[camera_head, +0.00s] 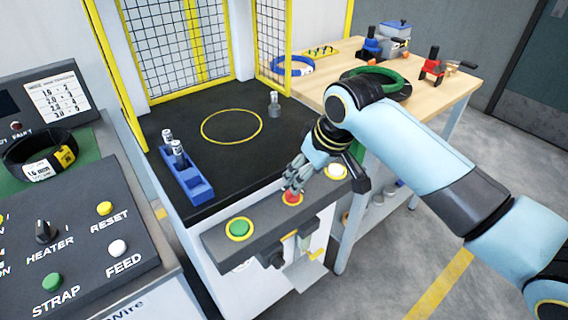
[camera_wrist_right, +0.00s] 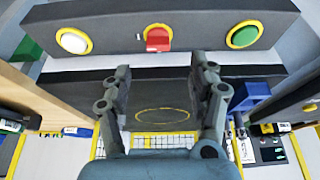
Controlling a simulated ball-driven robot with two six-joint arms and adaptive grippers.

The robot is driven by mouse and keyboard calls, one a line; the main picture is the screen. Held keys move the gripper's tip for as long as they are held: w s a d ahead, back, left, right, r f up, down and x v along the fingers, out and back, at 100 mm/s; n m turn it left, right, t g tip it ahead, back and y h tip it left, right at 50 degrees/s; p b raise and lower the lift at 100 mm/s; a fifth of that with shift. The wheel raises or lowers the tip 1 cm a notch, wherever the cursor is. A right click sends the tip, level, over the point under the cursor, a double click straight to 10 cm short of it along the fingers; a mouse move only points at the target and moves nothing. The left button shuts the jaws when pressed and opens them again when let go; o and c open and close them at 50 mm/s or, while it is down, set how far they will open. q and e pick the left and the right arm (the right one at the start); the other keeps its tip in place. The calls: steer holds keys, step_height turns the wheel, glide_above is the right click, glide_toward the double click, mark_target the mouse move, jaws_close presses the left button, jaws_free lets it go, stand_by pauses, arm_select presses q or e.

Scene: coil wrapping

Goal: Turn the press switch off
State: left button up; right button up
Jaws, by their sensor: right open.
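The press's front panel (camera_head: 262,220) carries a red switch (camera_head: 292,198) in a yellow ring, between a green button (camera_head: 239,228) and a white button (camera_head: 336,171). My right gripper (camera_head: 294,182) is at the red switch and partly covers it in the head view. In the right wrist view, the red switch (camera_wrist_right: 158,40) shows as a blocky handle beyond the fingertips. The right gripper (camera_wrist_right: 164,72) is open and empty there, its fingers apart on either side of the switch's line. I cannot tell whether a finger touches it. My left gripper is not in view.
Behind the panel is a black press bed (camera_head: 150,150) with a blue holder (camera_head: 185,180) and yellow-framed mesh guards (camera_head: 180,50). A wooden table (camera_head: 455,88) with a green coil stands right. Another control console (camera_head: 85,245) stands left.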

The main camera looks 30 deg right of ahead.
steer(key=x, duration=0.6)
steer(key=b+x, duration=0.1)
steer(key=x, duration=0.2)
steer(key=shift+w+d, duration=0.1)
steer(key=shift+w, duration=0.35)
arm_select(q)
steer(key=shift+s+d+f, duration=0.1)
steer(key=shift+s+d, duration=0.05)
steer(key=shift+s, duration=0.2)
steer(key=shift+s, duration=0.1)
arm_select(e)
steer(key=shift+c, duration=0.2)
steer(key=c, duration=1.1)
